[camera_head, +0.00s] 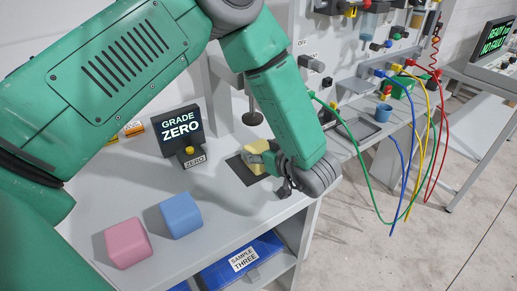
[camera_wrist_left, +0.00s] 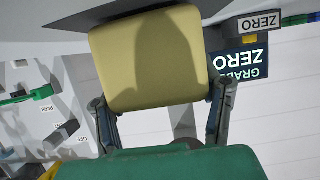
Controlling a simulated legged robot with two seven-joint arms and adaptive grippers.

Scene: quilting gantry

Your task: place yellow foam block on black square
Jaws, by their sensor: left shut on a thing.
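The yellow foam block (camera_head: 255,146) is in my left gripper (camera_head: 268,160), which is shut on it. In the left wrist view the block (camera_wrist_left: 150,60) fills the space between the two fingers (camera_wrist_left: 160,112). In the head view the block shows at the black square (camera_head: 238,168) on the grey table, and it and the gripper cover part of the square. I cannot tell whether the block touches the square or hangs just above it. My right gripper is not in view.
A pink block (camera_head: 127,243) and a blue block (camera_head: 181,215) stand on the table front left. A "GRADE ZERO" display (camera_head: 180,130) with a yellow button stands behind. A press-like post (camera_head: 252,117) rises behind the square. Coloured cables (camera_head: 412,150) hang at the right.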

